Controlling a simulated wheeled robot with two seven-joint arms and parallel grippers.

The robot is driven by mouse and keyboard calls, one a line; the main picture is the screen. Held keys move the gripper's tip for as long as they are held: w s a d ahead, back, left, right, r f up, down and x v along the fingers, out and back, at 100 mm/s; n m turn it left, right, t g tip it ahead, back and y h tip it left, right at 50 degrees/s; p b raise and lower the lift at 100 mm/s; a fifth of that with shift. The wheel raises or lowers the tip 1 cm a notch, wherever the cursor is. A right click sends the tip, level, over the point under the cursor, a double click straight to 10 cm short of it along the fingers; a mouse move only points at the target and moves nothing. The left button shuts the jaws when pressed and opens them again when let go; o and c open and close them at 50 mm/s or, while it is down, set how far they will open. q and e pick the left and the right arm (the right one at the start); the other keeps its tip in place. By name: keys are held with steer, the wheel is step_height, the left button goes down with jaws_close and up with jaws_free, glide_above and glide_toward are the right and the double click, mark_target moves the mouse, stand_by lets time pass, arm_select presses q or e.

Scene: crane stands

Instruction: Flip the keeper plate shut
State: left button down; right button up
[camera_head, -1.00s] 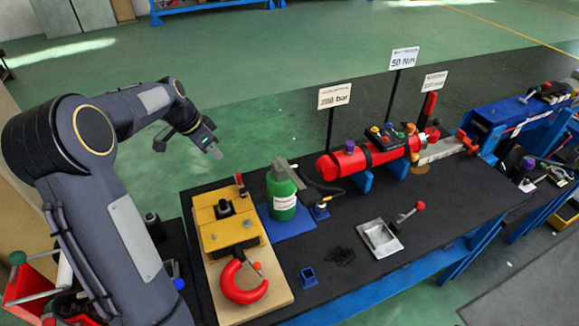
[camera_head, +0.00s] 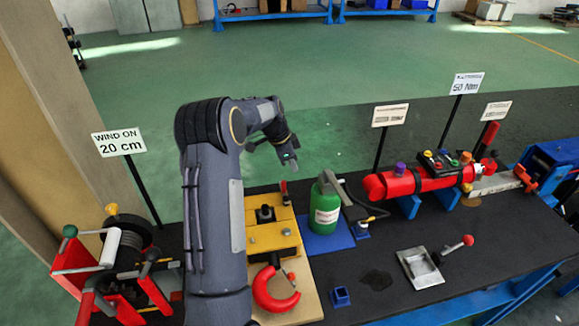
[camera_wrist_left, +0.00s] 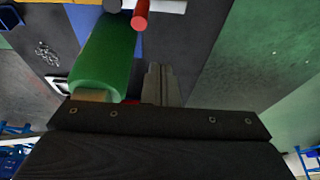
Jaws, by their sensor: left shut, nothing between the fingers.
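A red hook (camera_head: 275,290) with a small grey latch lies on a pale board below a yellow block (camera_head: 272,236). A silver frame (camera_head: 420,268) with a red-knobbed lever (camera_head: 456,248) sits flat on the bench to the right. I cannot tell for sure which part is the keeper plate. My left gripper (camera_head: 290,162) is shut and empty, in the air above and behind the yellow block, up and left of the green bottle (camera_head: 326,210). In the left wrist view its fingers (camera_wrist_left: 160,85) are together beside the green bottle (camera_wrist_left: 104,55). My right gripper is out of view.
A red cylinder (camera_head: 415,182) on blue supports stands at the back right. A reel with red frame (camera_head: 82,268) stands at the left under a "WIND ON 20 cm" sign (camera_head: 119,143). A small blue socket (camera_head: 341,296) is at the front. My left arm covers part of the bench.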

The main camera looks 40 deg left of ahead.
mark_target(284, 187)
arm_select(q)
step_height(284, 187, down, 7)
steer(key=s+a+b, duration=0.1)
steer(key=shift+s+r+b, duration=0.15)
steer(key=shift+r+b, duration=0.05)
steer(key=shift+b, duration=0.1)
steer(key=shift+a, duration=0.1)
stand_by(0.3)
steer(key=shift+s+a+n+b, duration=0.1)
steer(key=shift+s+n+b, duration=0.05)
steer(key=shift+n+b, duration=0.2)
